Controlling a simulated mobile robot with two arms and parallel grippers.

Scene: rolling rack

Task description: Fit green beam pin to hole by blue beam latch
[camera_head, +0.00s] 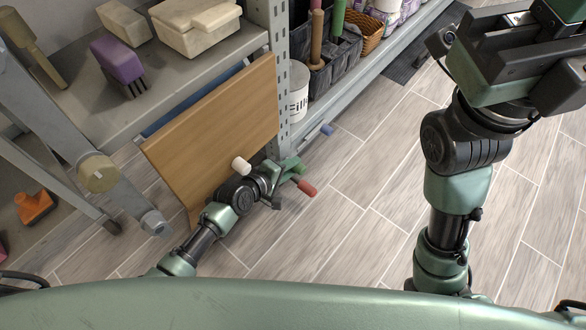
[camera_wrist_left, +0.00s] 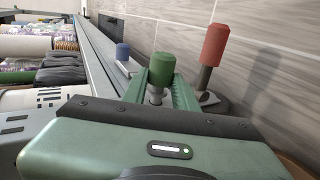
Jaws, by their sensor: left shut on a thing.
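My left gripper (camera_head: 284,172) is low beside the rack's upright, its fingers largely hidden by the wrist. The green pin (camera_wrist_left: 162,70), a green cap on a metal shank, stands just beyond the gripper body in the left wrist view. It shows as a green shape (camera_head: 293,165) at the gripper tip in the head view. The gripper is shut on it, as far as shows. The blue-capped latch (camera_wrist_left: 123,52) is farther on, left of the pin; it also shows in the head view (camera_head: 327,130). The hole is not discernible. My right gripper (camera_head: 510,50) is upper right, its fingers unclear.
A red-capped piece (camera_head: 307,187) stands close right of the left gripper. A white-capped piece (camera_head: 241,165) is beside a wooden panel (camera_head: 220,130). The grey upright (camera_head: 279,80) and shelf edge (camera_head: 375,70) border the work area. Open tiled floor lies right.

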